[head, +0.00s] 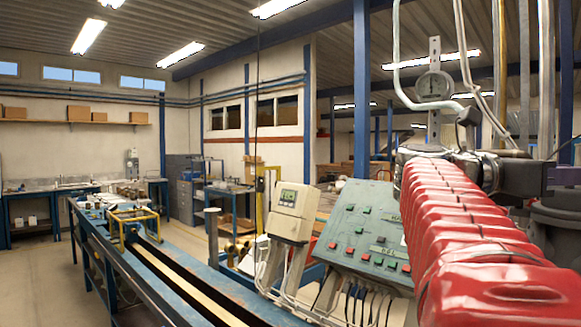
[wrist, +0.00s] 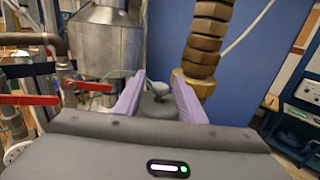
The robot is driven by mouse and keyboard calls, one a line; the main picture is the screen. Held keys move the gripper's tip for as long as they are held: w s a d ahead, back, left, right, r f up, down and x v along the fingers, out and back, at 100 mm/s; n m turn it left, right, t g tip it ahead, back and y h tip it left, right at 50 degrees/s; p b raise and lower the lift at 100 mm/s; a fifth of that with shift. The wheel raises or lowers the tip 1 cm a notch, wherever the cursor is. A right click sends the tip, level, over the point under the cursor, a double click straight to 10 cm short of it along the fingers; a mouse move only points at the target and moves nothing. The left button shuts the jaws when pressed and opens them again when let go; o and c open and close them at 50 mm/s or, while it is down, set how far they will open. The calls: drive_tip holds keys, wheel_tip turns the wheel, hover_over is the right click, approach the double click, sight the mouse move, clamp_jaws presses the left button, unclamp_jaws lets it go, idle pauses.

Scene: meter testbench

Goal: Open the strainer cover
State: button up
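In the wrist view my gripper (wrist: 160,84) has two pale purple fingers, spread apart. Between and beyond them is a small grey rounded knob (wrist: 157,88) above a dark grey body (wrist: 158,106). This may be the strainer cover, but I cannot tell for sure. The fingers do not visibly touch the knob. My gripper's lower part hides what lies below. In the head view only a bit of purple gripper shows at the far right edge, above a dark grey flanged body (head: 560,222) partly cut off by the frame.
In the wrist view a stack of brass fittings (wrist: 207,40) stands close by the right finger. A steel vessel (wrist: 105,52) and red lever handles (wrist: 28,100) are at left. In the head view a green button panel (head: 365,240) stands left of my red-covered arm, with pipes behind.

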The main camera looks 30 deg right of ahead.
drive_tip(key=shift+c, duration=0.2)
clamp_jaws()
